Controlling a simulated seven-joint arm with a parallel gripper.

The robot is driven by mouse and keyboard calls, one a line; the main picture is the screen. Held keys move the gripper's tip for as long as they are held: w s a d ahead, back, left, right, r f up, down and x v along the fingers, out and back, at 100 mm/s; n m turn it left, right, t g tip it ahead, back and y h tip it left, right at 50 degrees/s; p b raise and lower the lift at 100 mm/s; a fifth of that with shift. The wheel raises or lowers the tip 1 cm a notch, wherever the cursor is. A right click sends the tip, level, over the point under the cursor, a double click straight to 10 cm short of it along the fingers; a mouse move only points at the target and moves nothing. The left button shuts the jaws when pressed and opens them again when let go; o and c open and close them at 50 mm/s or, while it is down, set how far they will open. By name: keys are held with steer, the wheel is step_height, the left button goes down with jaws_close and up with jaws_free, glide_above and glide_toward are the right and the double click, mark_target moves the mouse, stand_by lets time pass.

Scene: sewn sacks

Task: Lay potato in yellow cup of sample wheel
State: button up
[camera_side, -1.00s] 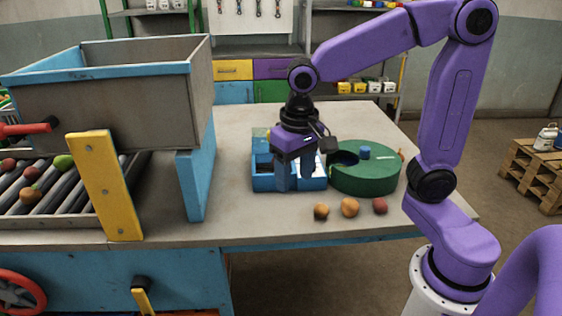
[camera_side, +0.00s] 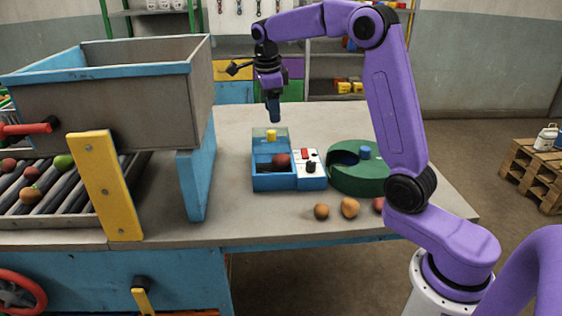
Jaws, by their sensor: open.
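The green round drum (camera_side: 372,181), which looks like the sample wheel, stands on the table with a blue knob (camera_side: 365,153) on top and a dark opening at its left. No yellow cup can be made out in it. A reddish potato (camera_side: 281,160) sits in the open tray of a blue box (camera_side: 273,183) left of the drum. A brown potato (camera_side: 321,211), a tan one (camera_side: 349,207) and a red one (camera_side: 378,204) lie on the table in front. My gripper (camera_side: 274,119) is open and empty, raised above the back of the blue box, its fingers seen nearly edge-on.
The box has a white panel (camera_side: 308,161) with a red button and a yellow piece (camera_side: 271,136) at its back. A large grey bin (camera_side: 110,105) and a roller conveyor (camera_side: 62,190) with produce stand at the left. The table behind the box is clear.

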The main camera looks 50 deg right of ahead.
glide_above(281, 155)
steer(key=a, duration=0.1)
steer(key=shift+m, duration=0.3)
step_height(281, 155, down, 12)
steer(key=shift+w+a+r, duration=0.1)
steer(key=shift+w+a, duration=0.05)
steer(key=shift+d+f, duration=0.2)
steer(key=shift+f, duration=0.7)
steer(key=shift+d+f, duration=0.2)
steer(key=shift+f, duration=0.65)
steer(key=shift+d+f, duration=0.2)
steer(key=shift+f, duration=0.7)
steer(key=c, duration=0.8)
steer(key=shift+r, duration=0.15)
